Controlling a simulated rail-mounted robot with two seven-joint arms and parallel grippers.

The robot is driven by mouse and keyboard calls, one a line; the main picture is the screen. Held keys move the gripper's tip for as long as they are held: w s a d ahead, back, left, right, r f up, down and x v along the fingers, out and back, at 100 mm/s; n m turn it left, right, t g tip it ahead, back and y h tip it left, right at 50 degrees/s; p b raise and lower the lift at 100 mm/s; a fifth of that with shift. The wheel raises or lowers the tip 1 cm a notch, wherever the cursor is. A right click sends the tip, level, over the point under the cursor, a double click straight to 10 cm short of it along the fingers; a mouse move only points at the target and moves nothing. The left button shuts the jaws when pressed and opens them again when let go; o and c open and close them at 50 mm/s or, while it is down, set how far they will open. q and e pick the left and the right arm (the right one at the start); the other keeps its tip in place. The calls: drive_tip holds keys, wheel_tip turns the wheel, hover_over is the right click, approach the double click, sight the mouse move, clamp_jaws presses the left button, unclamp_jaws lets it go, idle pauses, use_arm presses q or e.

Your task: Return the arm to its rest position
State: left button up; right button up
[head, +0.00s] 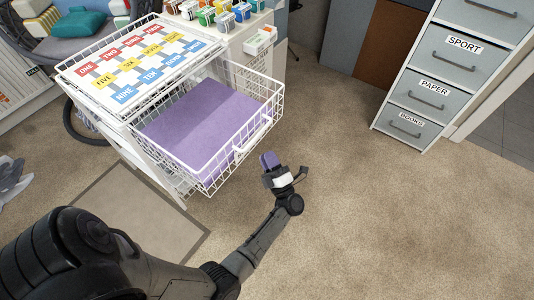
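My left arm comes in from the lower left and reaches up over the carpet. My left gripper (270,161) is at its end, just right of the front corner of the pulled-out wire basket (238,152). A small purple-grey piece shows at its tip; I cannot tell whether it is a fingertip or something held. The finger gap is too small to make out. The basket holds a flat purple item (200,125). My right gripper is not in view.
A wire tray (62,75) with a coloured number-word sheet sits above the basket. Small colourful containers (224,20) stand on a white unit behind. A grey drawer cabinet (440,75) labelled SPORT, PAPER and BOOKS stands at upper right. Carpet right of my arm is clear.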

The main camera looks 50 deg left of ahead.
use_arm(q)
drive_tip(key=shift+a+r, duration=0.1)
drive_tip(key=shift+a, duration=0.25)
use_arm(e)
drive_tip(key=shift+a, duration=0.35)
use_arm(q)
drive_tip(key=shift+d, duration=0.15)
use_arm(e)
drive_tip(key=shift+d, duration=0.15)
